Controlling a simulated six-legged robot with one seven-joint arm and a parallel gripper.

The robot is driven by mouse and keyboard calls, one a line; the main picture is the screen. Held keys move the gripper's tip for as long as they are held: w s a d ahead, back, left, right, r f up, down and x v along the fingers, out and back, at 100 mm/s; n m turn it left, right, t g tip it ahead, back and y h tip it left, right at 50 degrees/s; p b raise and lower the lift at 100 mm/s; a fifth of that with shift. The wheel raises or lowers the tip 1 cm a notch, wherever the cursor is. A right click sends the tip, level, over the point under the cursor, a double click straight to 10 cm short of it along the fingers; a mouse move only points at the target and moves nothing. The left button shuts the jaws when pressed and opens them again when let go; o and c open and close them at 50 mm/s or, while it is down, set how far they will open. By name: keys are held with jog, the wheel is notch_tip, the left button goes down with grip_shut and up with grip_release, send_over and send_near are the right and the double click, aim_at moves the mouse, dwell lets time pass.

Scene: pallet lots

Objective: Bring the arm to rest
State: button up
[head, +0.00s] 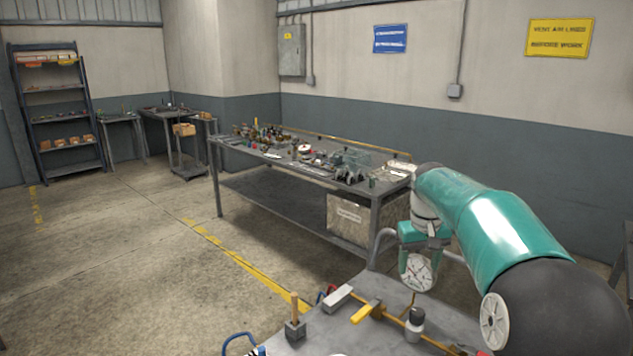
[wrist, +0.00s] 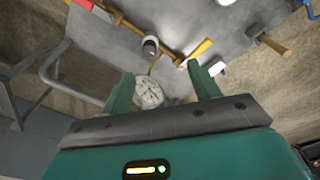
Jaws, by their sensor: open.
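My gripper (head: 418,248) hangs at the end of my green arm, above the far right part of the near grey table (head: 345,336). In the wrist view its two green fingers stand apart, so the gripper (wrist: 160,72) is open. A round white dial gauge (head: 417,273) on a thin brass stem is just below the gripper. In the wrist view the gauge (wrist: 149,92) shows between the fingers, nearer the left one. Whether a finger touches it, I cannot tell. The arm is bent, with its wrist pointing down.
On the near table are a dark-capped white bottle (head: 414,326), a yellow-handled tool (head: 365,312), a pale block (head: 337,298) and a wooden-handled block (head: 295,328). A cluttered workbench (head: 290,215) stands behind. Open floor (head: 130,270) lies to the left.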

jog(key=s+a+r+t, duration=0.2)
jog(key=s+a, duration=0.2)
jog(key=s, duration=0.8)
jog(key=s+a+r+t, duration=0.15)
jog(key=s+a, duration=0.25)
jog(key=s, duration=0.9)
jog(key=s+a+f+m, duration=0.1)
jog(key=s+f, duration=0.3)
jog(key=s, duration=0.4)
jog(key=shift+t, duration=0.45)
dwell(0.4)
